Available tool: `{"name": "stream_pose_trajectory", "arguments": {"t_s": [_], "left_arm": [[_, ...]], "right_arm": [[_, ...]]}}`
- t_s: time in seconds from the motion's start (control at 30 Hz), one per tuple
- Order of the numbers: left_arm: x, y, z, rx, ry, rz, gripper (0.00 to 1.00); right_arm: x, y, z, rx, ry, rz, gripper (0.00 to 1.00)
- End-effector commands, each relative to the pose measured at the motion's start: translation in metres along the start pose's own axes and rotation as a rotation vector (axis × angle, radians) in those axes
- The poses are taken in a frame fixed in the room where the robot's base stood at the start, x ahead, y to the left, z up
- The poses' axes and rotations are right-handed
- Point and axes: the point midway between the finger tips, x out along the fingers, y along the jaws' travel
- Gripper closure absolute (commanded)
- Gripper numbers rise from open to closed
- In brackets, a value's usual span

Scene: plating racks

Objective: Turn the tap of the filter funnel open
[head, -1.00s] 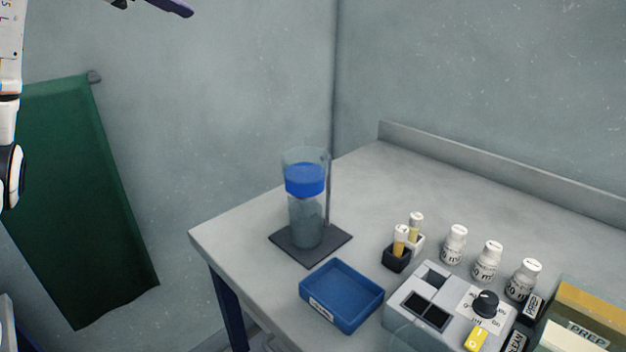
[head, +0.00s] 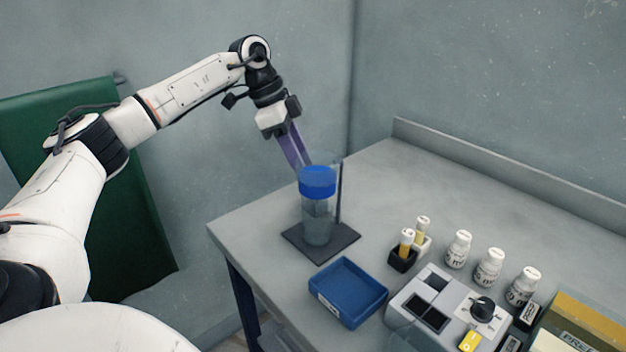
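The filter funnel (head: 318,213) is a clear upright cylinder with a blue band around its upper part. It stands on a dark square base plate (head: 347,243) with a thin dark rod (head: 339,190) beside it, near the table's left corner. I cannot make out its tap. My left gripper (head: 305,165) has purple fingers and points down at the funnel's top from behind its upper left. Its fingertips overlap the clear rim in the picture; contact and the gap between the fingers cannot be told. My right gripper is out of view.
A blue tray (head: 347,291) lies in front of the funnel. To its right stand vials in small holders (head: 403,258), several white-capped bottles (head: 489,268) and a grey device (head: 437,306) with a black knob. The table's back (head: 400,170) is clear. A green cloth (head: 140,230) hangs at left.

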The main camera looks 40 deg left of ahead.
Motion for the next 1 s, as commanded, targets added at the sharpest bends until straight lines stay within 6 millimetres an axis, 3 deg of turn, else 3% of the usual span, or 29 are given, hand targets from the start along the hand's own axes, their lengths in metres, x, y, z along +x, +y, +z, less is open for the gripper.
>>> {"name": "stream_pose_trajectory", "arguments": {"t_s": [0.1, 0.3, 0.67, 0.87, 1.0], "left_arm": [[0.022, 0.0, 0.001, 0.0, -0.002, 0.002, 0.65], [0.043, 0.0, 0.0, 0.0, -0.001, -0.001, 0.65], [0.049, -0.001, 0.0, 0.001, 0.0, -0.003, 0.65], [0.048, -0.001, 0.0, 0.001, 0.0, -0.003, 0.98], [0.048, 0.0, 0.0, 0.001, 0.0, -0.002, 1.0]], "right_arm": [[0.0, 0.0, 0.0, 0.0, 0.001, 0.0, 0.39], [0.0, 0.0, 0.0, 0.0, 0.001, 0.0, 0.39], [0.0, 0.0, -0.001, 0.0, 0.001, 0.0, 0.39], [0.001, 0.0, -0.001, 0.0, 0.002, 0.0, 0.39], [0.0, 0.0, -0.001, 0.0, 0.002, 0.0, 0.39]]}}
